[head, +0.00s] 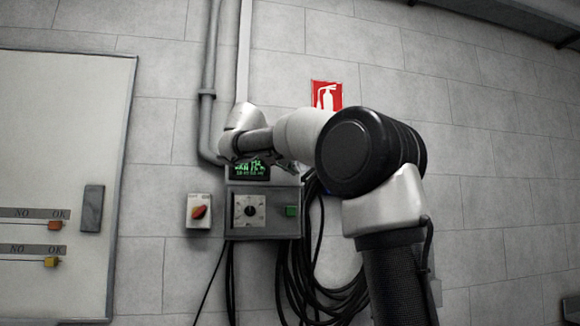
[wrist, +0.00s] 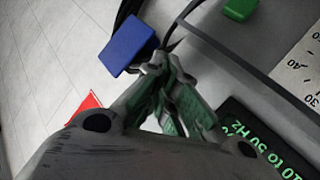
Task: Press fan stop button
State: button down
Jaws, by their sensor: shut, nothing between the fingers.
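My gripper (wrist: 166,68) is shut and empty. In the wrist view its fingertips are close to a blue block-shaped part (wrist: 130,47), perhaps a button, at the edge of the control box. I cannot tell whether they touch. A green button (wrist: 240,9) is farther up in that view and also shows on the box front in the head view (head: 291,211). The control box (head: 263,226) is on the wall, with a dial (head: 249,210) and a lit green display (head: 249,170). No label marks a fan stop button. In the head view my arm partly hides the box top.
A small switch box with an orange-red knob (head: 199,212) is left of the control box. Black cables (head: 318,287) hang below and right. A conduit (head: 207,95) runs up the wall. A red extinguisher sign (head: 326,95) is above. A white board (head: 60,130) is at left.

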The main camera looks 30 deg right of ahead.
jog(key=shift+w+d, duration=0.1)
jog(key=shift+w, duration=0.2)
jog(key=shift+w, duration=0.25)
dwell(0.4)
jog(key=shift+s, duration=0.65)
jog(key=shift+s, duration=0.1)
jog(key=s+a, duration=0.2)
jog(key=s, duration=0.3)
jog(key=shift+s, duration=0.35)
dwell(0.6)
